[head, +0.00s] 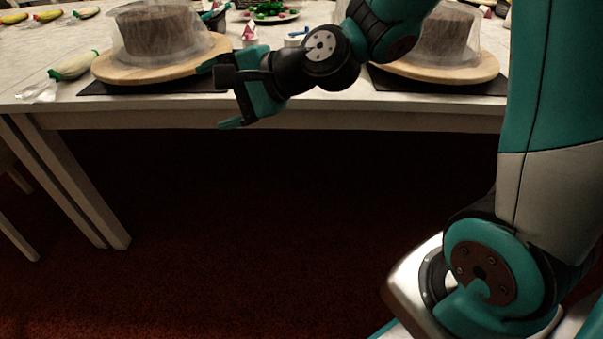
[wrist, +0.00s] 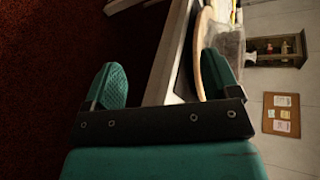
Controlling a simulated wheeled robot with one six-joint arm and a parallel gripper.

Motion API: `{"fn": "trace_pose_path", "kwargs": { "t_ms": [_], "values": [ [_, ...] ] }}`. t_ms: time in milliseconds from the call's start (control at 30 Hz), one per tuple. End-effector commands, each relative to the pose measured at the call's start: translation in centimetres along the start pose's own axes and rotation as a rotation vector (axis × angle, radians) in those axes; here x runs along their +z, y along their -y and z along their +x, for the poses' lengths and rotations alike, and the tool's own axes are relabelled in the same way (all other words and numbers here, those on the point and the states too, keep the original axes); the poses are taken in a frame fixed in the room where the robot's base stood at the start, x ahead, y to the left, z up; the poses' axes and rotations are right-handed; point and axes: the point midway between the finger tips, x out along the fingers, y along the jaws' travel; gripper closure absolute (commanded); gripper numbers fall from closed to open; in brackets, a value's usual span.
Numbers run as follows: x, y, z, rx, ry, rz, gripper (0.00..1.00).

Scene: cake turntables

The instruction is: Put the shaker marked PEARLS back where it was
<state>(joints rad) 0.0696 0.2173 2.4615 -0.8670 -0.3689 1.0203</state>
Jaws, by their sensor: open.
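My gripper (head: 217,96) is open and empty in the head view. It is at the table's front edge, in front of the left wooden turntable (head: 120,74). In the wrist view my gripper (wrist: 163,70) has its two fingers wide apart with nothing between them. No marking PEARLS can be read in either view, so I cannot tell which thing is that shaker. A small red-topped white item (head: 249,34) stands between the turntables, behind my gripper. A small white container (head: 296,41) with something blue is to its right, partly hidden by my arm.
Film-wrapped brown cakes stand on the left turntable and the right turntable (head: 480,70), over dark mats. A plate (head: 266,17) of green and red pieces is behind. The floor (head: 260,220) before the table (head: 330,118) is clear.

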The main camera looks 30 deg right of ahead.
Motion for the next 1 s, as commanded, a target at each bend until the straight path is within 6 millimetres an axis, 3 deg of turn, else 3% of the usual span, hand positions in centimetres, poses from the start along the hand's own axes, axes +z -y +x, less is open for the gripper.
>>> {"fn": "trace_pose_path", "kwargs": {
  "t_ms": [33, 133, 300, 400, 567, 1000],
  "values": [
    [3.3, -1.1, -0.9, 0.108, 0.075, -0.214, 0.18],
    [7.9, -4.3, -3.7, 0.329, 0.243, -0.633, 0.18],
    [11.4, -8.7, -9.8, 0.591, 0.519, -1.138, 0.18],
    [12.1, -10.1, -12.5, 0.674, 0.638, -1.295, 0.18],
    [12.4, -10.9, -14.2, 0.726, 0.722, -1.384, 0.18],
    [12.3, -10.9, -14.2, 0.726, 0.725, -1.384, 0.18]
  ]
}}
